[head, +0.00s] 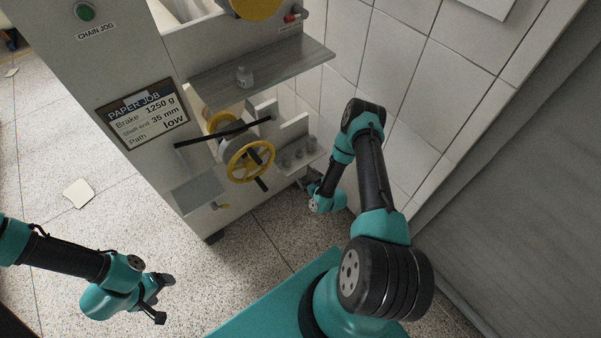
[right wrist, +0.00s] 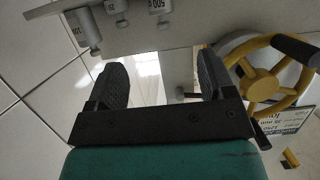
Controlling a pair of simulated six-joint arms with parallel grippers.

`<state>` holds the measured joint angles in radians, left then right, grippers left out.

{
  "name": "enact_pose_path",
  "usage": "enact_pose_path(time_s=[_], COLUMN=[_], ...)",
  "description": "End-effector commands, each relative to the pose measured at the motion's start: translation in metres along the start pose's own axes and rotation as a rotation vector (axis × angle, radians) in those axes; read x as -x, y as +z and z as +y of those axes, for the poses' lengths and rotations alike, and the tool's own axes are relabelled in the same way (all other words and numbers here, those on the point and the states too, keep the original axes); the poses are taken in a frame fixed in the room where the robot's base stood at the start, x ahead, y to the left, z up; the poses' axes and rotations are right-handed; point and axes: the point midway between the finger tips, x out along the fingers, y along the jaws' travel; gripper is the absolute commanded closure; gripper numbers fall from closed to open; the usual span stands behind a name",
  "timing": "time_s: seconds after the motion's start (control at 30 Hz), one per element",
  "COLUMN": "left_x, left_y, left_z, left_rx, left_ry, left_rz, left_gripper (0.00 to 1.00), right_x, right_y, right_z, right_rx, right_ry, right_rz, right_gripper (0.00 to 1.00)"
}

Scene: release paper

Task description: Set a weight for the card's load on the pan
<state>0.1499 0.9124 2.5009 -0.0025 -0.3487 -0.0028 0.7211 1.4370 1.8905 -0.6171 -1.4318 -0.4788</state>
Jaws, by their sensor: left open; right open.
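The card (head: 143,115) on the machine's front reads Brake 1250 g, Shaft end 35 mm, Path low. Several grey weights (head: 298,155) stand on a small ledge right of the yellow handwheel (head: 250,161). In the right wrist view, weights (right wrist: 83,30) hang upside down along the top; one label reads 500. My right gripper (head: 312,184) is just below the ledge; in its wrist view (right wrist: 161,78) the jaws are open and empty, apart from the weights. My left gripper (head: 163,298) is open and empty over the floor. I cannot tell which part is the pan.
A dark bar (head: 222,132) crosses in front of the machine. A grey flat plate (head: 198,192) sits low left. A tiled wall (head: 395,60) stands at the right.

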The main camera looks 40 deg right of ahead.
Motion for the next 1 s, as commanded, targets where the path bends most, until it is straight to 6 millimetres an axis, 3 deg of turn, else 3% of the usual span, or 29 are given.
enact_pose_path(time_s=[0.27,1.0], left_x=[0.000,0.000], left_y=[0.000,0.000], left_z=[0.000,0.000], left_rx=[0.000,0.000], left_ry=[0.000,0.000], left_rz=[0.000,0.000], left_gripper=[0.28,0.28], right_x=[-0.025,-0.138], right_y=[0.000,0.000], right_z=[-0.001,-0.001], right_rx=[0.002,0.001], right_ry=[-0.002,-0.001], right_rz=[0.001,0.001], right_gripper=[0.24,0.24])
